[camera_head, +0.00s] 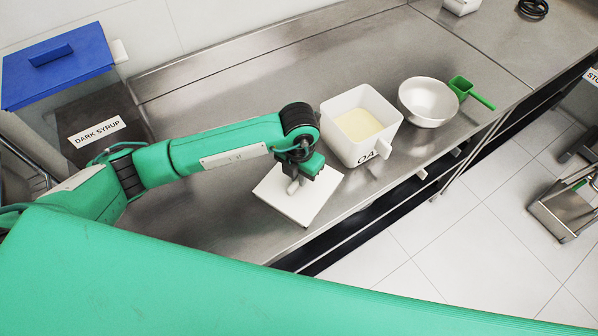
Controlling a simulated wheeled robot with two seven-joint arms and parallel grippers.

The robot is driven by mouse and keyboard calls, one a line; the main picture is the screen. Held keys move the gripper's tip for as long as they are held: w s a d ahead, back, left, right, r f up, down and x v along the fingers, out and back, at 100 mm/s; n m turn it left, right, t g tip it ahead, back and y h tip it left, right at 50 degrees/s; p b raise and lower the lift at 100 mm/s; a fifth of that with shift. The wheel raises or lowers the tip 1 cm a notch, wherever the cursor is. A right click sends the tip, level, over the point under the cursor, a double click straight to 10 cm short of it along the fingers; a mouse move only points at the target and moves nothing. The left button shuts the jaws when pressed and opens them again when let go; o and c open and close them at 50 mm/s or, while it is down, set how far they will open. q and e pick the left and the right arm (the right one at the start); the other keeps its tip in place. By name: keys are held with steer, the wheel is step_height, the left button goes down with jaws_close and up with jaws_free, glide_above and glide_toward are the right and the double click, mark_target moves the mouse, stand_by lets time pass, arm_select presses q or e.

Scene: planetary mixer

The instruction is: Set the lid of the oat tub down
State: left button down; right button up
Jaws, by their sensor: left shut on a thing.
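The white square lid (313,205) of the oat tub is at the front part of the steel counter, left of the tub. I cannot tell whether it touches the counter. My left gripper (294,186) is above the lid and shut on its handle, which the fingers partly hide. The open white oat tub (340,140) stands on the counter with pale oats (358,123) inside. Its label is partly visible on the front. My right gripper is not in view.
A white bowl (428,104) and a green scoop (471,91) are right of the tub. The steel counter (215,215) has free room left of the lid. Its front edge is close.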

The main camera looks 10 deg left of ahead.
arm_select(q)
steer(key=shift+f, duration=0.1)
steer(key=c, duration=1.5)
jaws_free()
steer(key=shift+o, duration=0.2)
steer(key=shift+r, duration=0.3)
step_height(320, 180, up, 12)
steer(key=b, duration=0.4)
